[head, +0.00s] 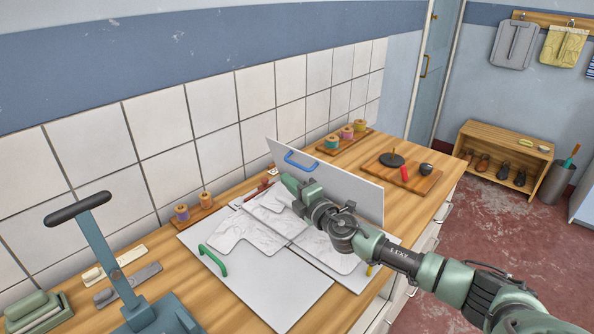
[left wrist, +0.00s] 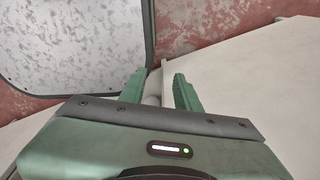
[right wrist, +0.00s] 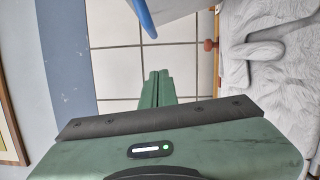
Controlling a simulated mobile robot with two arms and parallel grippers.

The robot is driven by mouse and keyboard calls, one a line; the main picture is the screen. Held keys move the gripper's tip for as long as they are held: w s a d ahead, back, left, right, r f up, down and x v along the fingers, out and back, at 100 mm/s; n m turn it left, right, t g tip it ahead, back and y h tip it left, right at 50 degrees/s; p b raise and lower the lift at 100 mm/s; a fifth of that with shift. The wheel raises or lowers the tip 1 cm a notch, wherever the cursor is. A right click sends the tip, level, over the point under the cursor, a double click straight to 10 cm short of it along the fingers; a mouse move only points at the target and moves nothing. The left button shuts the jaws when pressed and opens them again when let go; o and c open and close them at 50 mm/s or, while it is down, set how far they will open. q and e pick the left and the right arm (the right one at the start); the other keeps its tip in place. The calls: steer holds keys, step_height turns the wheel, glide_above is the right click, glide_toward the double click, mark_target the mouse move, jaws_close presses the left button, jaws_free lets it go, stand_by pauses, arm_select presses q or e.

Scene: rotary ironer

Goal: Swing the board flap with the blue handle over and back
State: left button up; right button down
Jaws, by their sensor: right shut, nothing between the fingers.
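The folding board (head: 285,290) lies on the wooden counter with a wrinkled pale garment (head: 245,238) on it. Its flap with the blue handle (head: 301,161) stands raised, roughly upright, at the board's far right side; the flap's pale face (head: 350,192) is partly hidden by my right arm. My right gripper (head: 289,183) is shut and empty, just in front of the flap and below the handle, apart from it. In the right wrist view the closed fingers (right wrist: 157,88) point at the tiles, with the blue handle (right wrist: 143,14) beyond. My left gripper (left wrist: 160,90) is open in its wrist view.
A green handle (head: 213,260) and a yellow handle (head: 369,269) mark other flaps. Spools (head: 347,132) stand by the tiled wall, and a wooden board with tools (head: 402,176) lies to the right. A blue-grey press with a lever (head: 110,250) stands at left.

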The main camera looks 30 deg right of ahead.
steer(key=d, duration=0.1)
steer(key=w+d, duration=0.2)
steer(key=shift+d+r+b, duration=0.25)
steer(key=shift+d+b, duration=0.1)
steer(key=shift+b, duration=0.05)
steer(key=shift+r, duration=0.1)
